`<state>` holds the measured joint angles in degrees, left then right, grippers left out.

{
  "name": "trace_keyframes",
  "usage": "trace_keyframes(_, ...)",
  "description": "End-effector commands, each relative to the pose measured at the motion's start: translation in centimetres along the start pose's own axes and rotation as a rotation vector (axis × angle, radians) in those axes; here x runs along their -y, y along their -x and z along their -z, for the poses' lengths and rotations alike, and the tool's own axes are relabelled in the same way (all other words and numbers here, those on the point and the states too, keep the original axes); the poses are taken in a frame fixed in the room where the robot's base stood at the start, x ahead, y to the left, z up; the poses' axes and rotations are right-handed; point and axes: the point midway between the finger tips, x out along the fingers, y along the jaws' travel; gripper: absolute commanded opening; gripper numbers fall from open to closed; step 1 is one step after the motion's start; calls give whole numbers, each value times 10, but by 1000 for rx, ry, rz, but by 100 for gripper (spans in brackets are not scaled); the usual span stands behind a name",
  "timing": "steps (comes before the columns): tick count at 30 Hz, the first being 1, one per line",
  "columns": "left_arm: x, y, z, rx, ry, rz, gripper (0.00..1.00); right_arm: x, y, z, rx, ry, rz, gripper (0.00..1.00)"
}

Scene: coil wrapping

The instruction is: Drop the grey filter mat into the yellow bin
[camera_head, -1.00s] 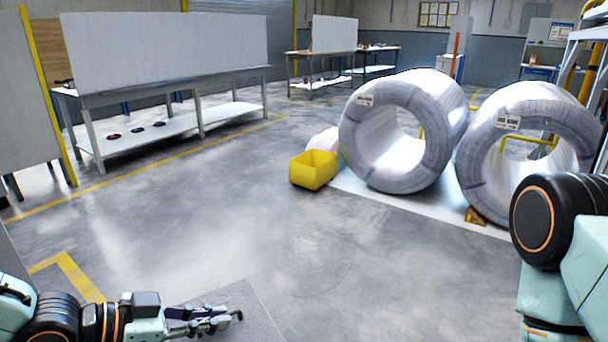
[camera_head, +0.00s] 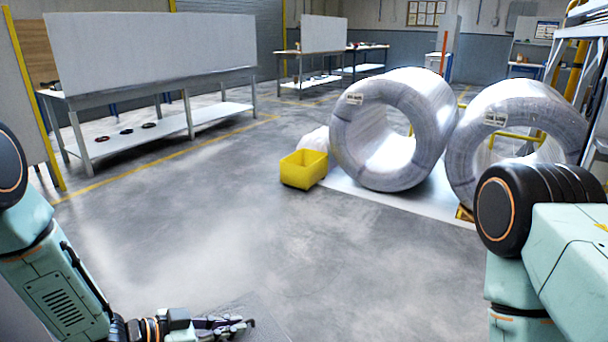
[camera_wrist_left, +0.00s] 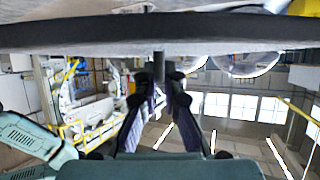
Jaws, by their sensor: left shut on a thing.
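The grey filter mat (camera_head: 243,308) shows at the bottom edge of the head view, mostly cut off. My left gripper (camera_head: 250,324) is low there, shut on the mat. In the left wrist view the fingers (camera_wrist_left: 160,80) meet at the mat's dark edge (camera_wrist_left: 100,35), which spans the picture. The yellow bin (camera_head: 303,170) stands on the floor in the middle of the head view, well beyond the gripper and apart from it. Its inside looks empty from here, but its bottom is hidden. My right gripper is out of view; only part of that arm shows at the right.
Two large wrapped coils (camera_head: 388,130) (camera_head: 515,140) stand on a white floor sheet right of the bin. A white bundle (camera_head: 316,139) lies behind the bin. A workbench (camera_head: 150,85) stands at the back left. The floor between my left gripper and the bin is clear.

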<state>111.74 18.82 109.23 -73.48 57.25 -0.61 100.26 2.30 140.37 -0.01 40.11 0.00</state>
Motion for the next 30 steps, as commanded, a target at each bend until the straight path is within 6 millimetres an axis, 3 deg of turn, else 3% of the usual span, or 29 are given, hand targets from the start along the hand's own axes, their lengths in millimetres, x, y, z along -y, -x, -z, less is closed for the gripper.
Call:
trace_keyframes(8, 1, 3, 0, 0, 2, 5, 0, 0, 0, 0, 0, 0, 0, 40)
trace_keyframes(13, 0, 26, -6, 13, 13, 29, 0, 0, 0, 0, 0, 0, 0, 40)
trace_keyframes(21, -30, 73, -10, 18, 24, 44, 0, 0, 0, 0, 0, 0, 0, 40)
trace_keyframes(30, -54, 88, -4, -1, 12, 28, 0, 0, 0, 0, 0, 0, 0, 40)
